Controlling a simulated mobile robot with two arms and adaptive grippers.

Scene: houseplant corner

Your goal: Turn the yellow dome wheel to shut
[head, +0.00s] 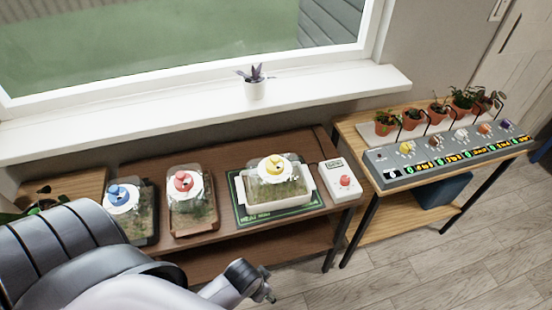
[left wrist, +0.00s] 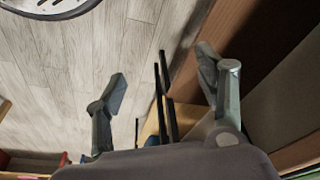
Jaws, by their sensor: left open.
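The yellow dome wheel (head: 275,163) sits on the white lid of a clear dome (head: 291,188) with green plants inside. The dome stands in a white tray (head: 250,202) on a green mat (head: 241,217) at the right part of the brown table. The wheel's exact setting is too small to tell. My left gripper (head: 262,287) shows in part at the bottom of the head view, in front of and below the table's front edge, apart from the wheel. In the left wrist view the left gripper (left wrist: 161,82) is open and empty. My right gripper is not in view.
A red-wheeled dome (head: 183,182) and a blue-wheeled dome (head: 121,198) stand left of the yellow one. A white box with a red knob (head: 345,182) is close on the right. A grey control panel (head: 450,152) and several potted plants are on the right table. The windowsill (head: 200,113) runs behind.

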